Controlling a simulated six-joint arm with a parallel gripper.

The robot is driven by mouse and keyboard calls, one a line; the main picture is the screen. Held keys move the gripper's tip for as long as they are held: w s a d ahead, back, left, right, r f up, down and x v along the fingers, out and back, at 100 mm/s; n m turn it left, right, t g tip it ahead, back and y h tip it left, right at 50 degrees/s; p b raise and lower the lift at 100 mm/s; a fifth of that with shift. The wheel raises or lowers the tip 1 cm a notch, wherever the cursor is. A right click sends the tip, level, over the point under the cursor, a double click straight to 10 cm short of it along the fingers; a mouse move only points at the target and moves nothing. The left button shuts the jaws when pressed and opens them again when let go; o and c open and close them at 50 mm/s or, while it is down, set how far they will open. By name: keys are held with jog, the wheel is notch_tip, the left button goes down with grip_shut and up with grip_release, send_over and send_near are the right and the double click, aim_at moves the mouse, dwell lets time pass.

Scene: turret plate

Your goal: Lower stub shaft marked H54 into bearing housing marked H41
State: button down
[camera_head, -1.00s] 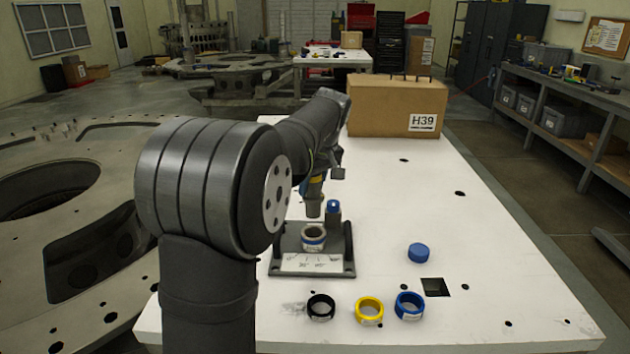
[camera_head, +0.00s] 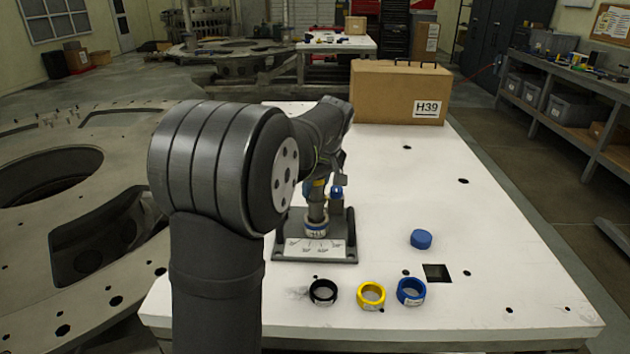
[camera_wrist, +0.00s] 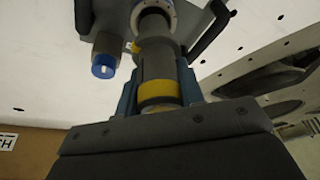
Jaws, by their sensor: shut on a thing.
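The stub shaft (camera_head: 317,207) is a grey stepped cylinder with a yellow band. It also shows in the wrist view (camera_wrist: 158,66). My gripper (camera_wrist: 158,88) is shut on it around the yellow band, with a blue-grey finger on each side. The shaft points down, and its lower end is at the mouth of the bearing housing, a pale ring (camera_head: 316,230) that also shows in the wrist view (camera_wrist: 172,12). How far it is inside I cannot tell. The housing stands on a dark base (camera_head: 350,255) with a scale label. Marks H54 and H41 are not readable.
A blue-capped post (camera_wrist: 105,62) stands close beside the housing. Black (camera_head: 323,292), yellow (camera_head: 371,295) and blue (camera_head: 411,292) rings lie in front. A blue cap (camera_head: 421,239) and a square hole (camera_head: 437,273) are at the right. A box marked H39 (camera_head: 385,92) stands behind.

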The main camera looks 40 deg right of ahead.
aim_at(315, 202)
jog(key=shift+f, duration=2.5)
jog(key=shift+f, duration=0.1)
jog(key=c, duration=0.9)
grip_release()
jog(key=v, duration=1.7)
jog(key=shift+s+a+r, duration=0.1)
jog(key=shift+r, duration=0.1)
jog(key=shift+f, duration=0.1)
